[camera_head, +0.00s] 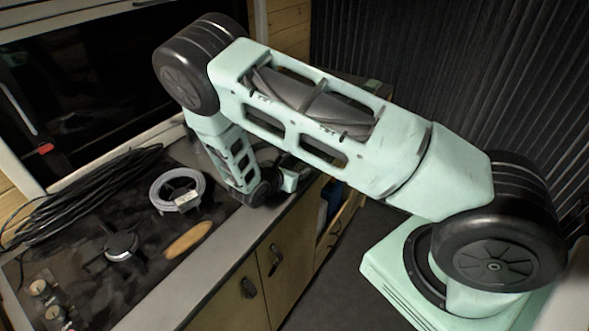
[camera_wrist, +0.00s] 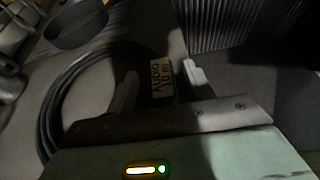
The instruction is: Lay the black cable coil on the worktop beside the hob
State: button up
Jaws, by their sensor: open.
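In the wrist view a black cable coil (camera_wrist: 48,110) lies on a pale surface, with a tag reading "AUDIO 10 m" (camera_wrist: 163,78) at its right side. My gripper (camera_wrist: 160,80) is open, its two pale fingers standing on either side of the tag. I cannot tell whether they touch the coil. In the head view my gripper (camera_head: 290,178) is at the far end of the worktop (camera_head: 235,240), partly hidden by my arm. The coil near it is not clearly visible there. The dark hob (camera_head: 120,246) with its burner is at the lower left.
A loose black cable bundle (camera_head: 80,195) lies left along the back of the worktop. A grey-white cable coil (camera_head: 160,200) and a wooden oval piece (camera_head: 188,240) lie near the hob. The wrist view shows a dark round pan (camera_wrist: 78,28) beyond the coil.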

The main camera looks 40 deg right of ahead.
jog(key=b+v, duration=0.3)
jog(key=v, duration=0.7)
jog(key=shift+s+a+r, duration=0.15)
jog(key=shift+a, duration=0.2)
jog(key=shift+s+a+r, duration=0.35)
jog(key=shift+a, duration=0.15)
jog(key=s+a+r+m+g+y, duration=0.1)
jog(key=s+a+r+m+y, duration=0.3)
jog(key=s, duration=0.4)
jog(key=s+a+r+m+g+y, duration=0.2)
jog(key=s+a+r+m+y, duration=0.3)
jog(key=s, duration=0.4)
jog(key=s+a+r+m+g+y, duration=0.1)
jog(key=s+a+r+m+y, duration=0.3)
jog(key=s+a+r+m, duration=0.1)
jog(key=s+a+r, duration=0.1)
jog(key=s+r, duration=0.1)
jog(key=s, duration=0.1)
jog(key=shift+s+r+g, duration=0.2)
jog(key=shift+s+g, duration=0.1)
jog(key=shift+s, duration=0.1)
jog(key=shift+a, duration=0.15)
notch_tip(320, 180, down, 3)
jog(key=b, duration=0.3)
jog(key=shift+r, duration=0.1)
